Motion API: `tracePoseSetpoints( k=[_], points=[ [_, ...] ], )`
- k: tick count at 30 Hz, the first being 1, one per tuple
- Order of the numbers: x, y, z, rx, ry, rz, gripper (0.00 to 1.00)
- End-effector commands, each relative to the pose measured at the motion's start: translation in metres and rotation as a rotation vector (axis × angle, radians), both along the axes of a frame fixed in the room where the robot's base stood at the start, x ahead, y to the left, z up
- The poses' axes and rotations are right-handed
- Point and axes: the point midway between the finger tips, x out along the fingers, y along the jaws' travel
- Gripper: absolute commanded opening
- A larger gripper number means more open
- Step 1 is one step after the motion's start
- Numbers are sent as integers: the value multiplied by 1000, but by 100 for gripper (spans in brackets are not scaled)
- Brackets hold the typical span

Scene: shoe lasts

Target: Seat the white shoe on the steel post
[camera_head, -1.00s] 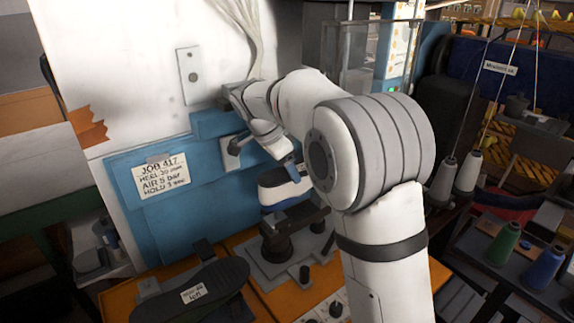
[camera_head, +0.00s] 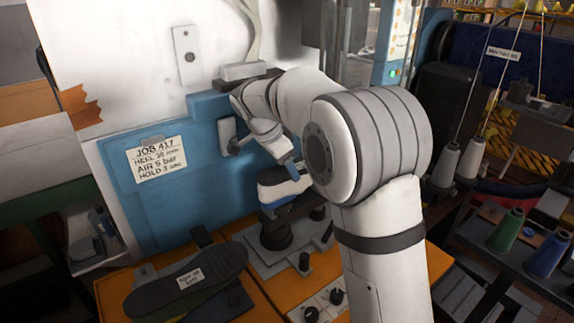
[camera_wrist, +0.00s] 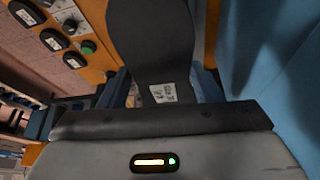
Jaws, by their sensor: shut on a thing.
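The white shoe (camera_head: 284,188) shows in the head view as a white band with a dark top and a blue lower part, partly behind my arm. My gripper (camera_head: 291,170) is at its upper side and shut on it; the fingertips are mostly hidden. A dark post and base (camera_head: 275,234) stand on a grey plate just below the shoe. I cannot tell whether the shoe touches the post.
A black sole (camera_head: 190,282) with a white label lies on the orange bench (camera_head: 262,292), left of the post. The blue machine front (camera_head: 175,195) with a job card is close behind. Knobs (camera_head: 325,302) are at the front. Thread cones (camera_head: 473,160) stand on the right.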

Motion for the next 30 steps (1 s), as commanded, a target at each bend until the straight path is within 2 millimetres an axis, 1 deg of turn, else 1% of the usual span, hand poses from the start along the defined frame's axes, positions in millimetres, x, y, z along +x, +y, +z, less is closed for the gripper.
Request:
tracePoseSetpoints(
  k=[14,15,23,30],
  points=[
    [0,1,-1,0,-3,1,9],
    [0,1,-1,0,-3,1,62],
    [0,1,-1,1,-1,2,83],
    [-1,2,-3,0,2,1,84]
  ],
)
